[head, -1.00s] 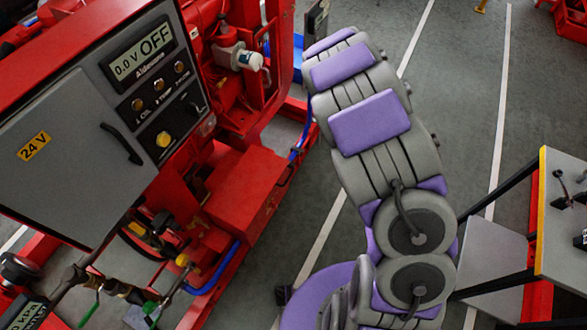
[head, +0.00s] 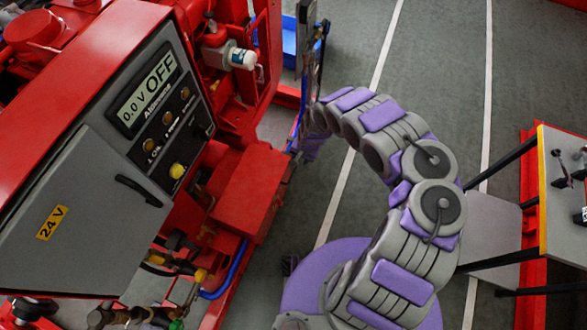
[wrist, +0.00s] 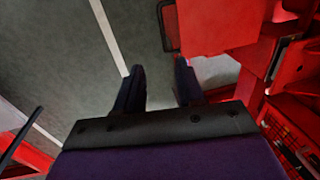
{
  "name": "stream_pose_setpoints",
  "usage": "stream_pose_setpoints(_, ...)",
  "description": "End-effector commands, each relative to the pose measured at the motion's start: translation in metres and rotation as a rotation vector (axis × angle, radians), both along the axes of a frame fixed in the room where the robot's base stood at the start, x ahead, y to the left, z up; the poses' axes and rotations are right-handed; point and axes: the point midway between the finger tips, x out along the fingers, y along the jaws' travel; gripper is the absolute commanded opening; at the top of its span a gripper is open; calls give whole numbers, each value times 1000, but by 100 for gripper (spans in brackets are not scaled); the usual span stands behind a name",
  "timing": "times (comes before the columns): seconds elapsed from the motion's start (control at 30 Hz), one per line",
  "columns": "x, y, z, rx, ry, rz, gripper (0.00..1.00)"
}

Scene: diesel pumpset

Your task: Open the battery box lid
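The red battery box (head: 255,190) sits low on the pumpset, below and right of the grey control panel; its lid looks shut. It seems to be the flat red surface at the top of the wrist view (wrist: 215,25), with a dark handle (wrist: 167,28) on its left edge. My gripper (wrist: 158,85) is open, with two dark fingers apart and nothing between them. The handle lies beyond the fingertips, apart from them. In the head view, my gripper is mostly hidden behind my grey and purple arm, near the box's right side.
The grey control panel (head: 60,225) with an OFF display stands left of the box. A blue hose (head: 232,272) runs below it. A table with tools (head: 560,200) stands at the right. Grey floor (head: 435,60) is free behind my arm.

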Motion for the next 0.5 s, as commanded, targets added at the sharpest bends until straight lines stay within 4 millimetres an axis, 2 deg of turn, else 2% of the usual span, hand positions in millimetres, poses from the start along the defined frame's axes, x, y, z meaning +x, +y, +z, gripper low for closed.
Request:
stream_pose_setpoints(0.27, -2, 11, -21, 19, 3, -5, 38)
stream_pose_setpoints(0.5, 0, 20, -67, 14, 6, -4, 38)
